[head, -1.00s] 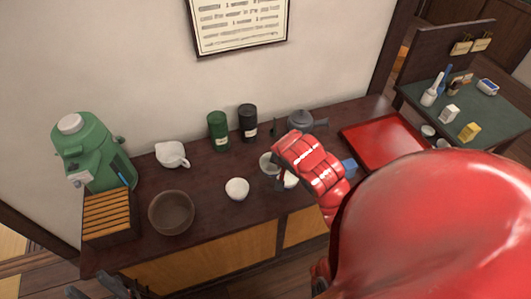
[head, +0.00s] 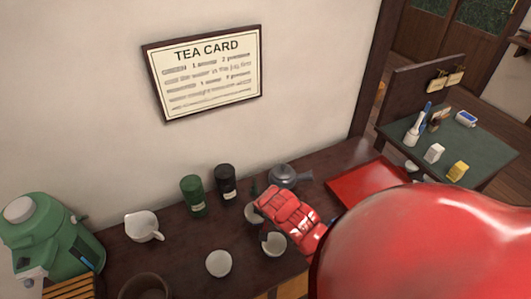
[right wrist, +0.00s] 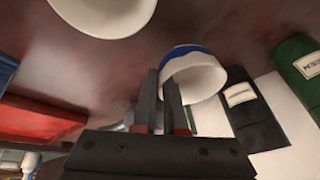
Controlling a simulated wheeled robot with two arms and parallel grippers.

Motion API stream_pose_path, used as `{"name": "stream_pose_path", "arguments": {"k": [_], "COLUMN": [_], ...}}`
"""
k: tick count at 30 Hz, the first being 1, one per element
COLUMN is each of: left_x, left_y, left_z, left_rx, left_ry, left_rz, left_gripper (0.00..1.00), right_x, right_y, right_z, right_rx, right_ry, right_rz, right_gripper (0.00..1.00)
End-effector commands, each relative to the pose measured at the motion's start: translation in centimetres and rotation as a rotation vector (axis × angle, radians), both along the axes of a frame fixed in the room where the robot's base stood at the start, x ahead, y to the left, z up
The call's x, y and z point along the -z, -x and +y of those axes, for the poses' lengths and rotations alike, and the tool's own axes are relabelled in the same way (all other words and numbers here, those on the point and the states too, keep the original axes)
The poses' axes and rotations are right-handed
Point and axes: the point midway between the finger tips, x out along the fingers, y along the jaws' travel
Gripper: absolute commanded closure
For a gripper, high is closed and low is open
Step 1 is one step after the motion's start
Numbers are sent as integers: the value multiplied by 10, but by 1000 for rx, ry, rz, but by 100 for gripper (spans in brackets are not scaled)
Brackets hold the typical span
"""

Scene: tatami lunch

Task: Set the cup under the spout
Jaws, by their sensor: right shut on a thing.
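The green dispenser (head: 50,240) with the spout stands at the far left of the counter; its spout (head: 33,272) shows low on its front. My right gripper (right wrist: 165,95) is shut on the rim of a white cup with a blue band (right wrist: 196,75), one finger inside it. In the head view this looks like the cup (head: 253,215) beside my red right hand, which partly hides it. Two other white cups stand near, one at the front (head: 218,263) and one beside the hand (head: 273,244). My left gripper is out of view.
A slatted wooden stand (head: 70,290) and a brown bowl (head: 145,287) are cut off at the lower left. A white pitcher (head: 143,226), green canister (head: 193,196), black canister (head: 226,182) and grey teapot (head: 283,176) stand along the back. A red tray (head: 365,185) lies right.

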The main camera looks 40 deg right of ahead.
Motion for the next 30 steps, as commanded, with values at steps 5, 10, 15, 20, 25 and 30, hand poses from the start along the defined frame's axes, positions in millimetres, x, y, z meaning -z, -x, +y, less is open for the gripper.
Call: {"name": "stream_pose_path", "arguments": {"k": [5,10,15,20,25,30], "left_x": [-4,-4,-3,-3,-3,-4], "left_y": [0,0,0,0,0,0], "left_z": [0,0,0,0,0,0], "left_rx": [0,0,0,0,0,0], "left_ry": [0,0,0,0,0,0], "left_rz": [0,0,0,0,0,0], "left_gripper": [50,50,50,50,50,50], "right_x": [24,28,28,29,29,28], "right_y": [1,1,0,0,0,0], "right_z": [1,0,0,0,0,0], "right_rx": [1,2,1,1,1,1], "right_ry": [-2,0,0,0,0,0], "right_rz": [5,2,1,1,1,1], "right_gripper": [100,100,100,70,61,61]}}
